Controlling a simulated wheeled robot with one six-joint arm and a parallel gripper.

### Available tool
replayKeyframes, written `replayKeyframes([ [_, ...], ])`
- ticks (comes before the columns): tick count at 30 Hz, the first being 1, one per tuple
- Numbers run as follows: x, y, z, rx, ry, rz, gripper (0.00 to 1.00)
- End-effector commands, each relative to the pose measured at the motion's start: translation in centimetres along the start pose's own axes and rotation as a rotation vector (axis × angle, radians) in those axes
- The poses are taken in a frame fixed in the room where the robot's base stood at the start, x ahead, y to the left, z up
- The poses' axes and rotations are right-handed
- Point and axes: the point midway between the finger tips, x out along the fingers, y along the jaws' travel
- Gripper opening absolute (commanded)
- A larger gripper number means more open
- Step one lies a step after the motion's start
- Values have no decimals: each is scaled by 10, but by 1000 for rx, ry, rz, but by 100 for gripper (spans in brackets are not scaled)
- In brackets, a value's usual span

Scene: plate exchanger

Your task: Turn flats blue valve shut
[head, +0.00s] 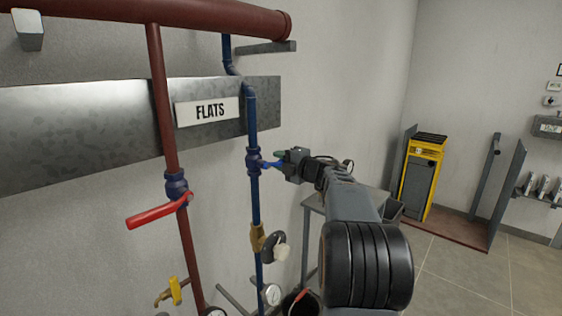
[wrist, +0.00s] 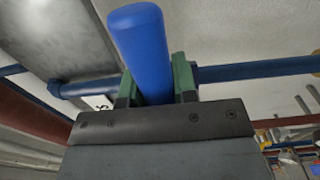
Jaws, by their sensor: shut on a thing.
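The blue valve (head: 254,163) sits on the vertical blue pipe below and right of the FLATS sign (head: 208,111). Its blue lever (head: 271,164) points sideways to the right, across the pipe. My gripper (head: 282,160) is at the lever from the right and is shut on it. In the wrist view the blue lever (wrist: 141,45) stands between the green fingers of my gripper (wrist: 158,82), and its rounded end reaches past them. The lever's joint with the valve body is hidden in the wrist view.
A red pipe with a red lever (head: 155,213) stands to the left. A brass fitting (head: 258,238) and a gauge (head: 271,295) sit lower on the blue pipe. A grey table (head: 312,208) is behind my arm. A yellow machine (head: 422,178) stands at the back right.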

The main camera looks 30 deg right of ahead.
Motion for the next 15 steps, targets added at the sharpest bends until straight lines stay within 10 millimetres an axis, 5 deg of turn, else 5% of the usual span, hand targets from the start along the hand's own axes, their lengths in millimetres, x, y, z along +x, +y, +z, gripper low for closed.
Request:
replayKeyframes([
  [8, 0, 1, 0, -5, 0, 1, 51],
  [15, -1, 1, 0, -3, 0, 1, 52],
])
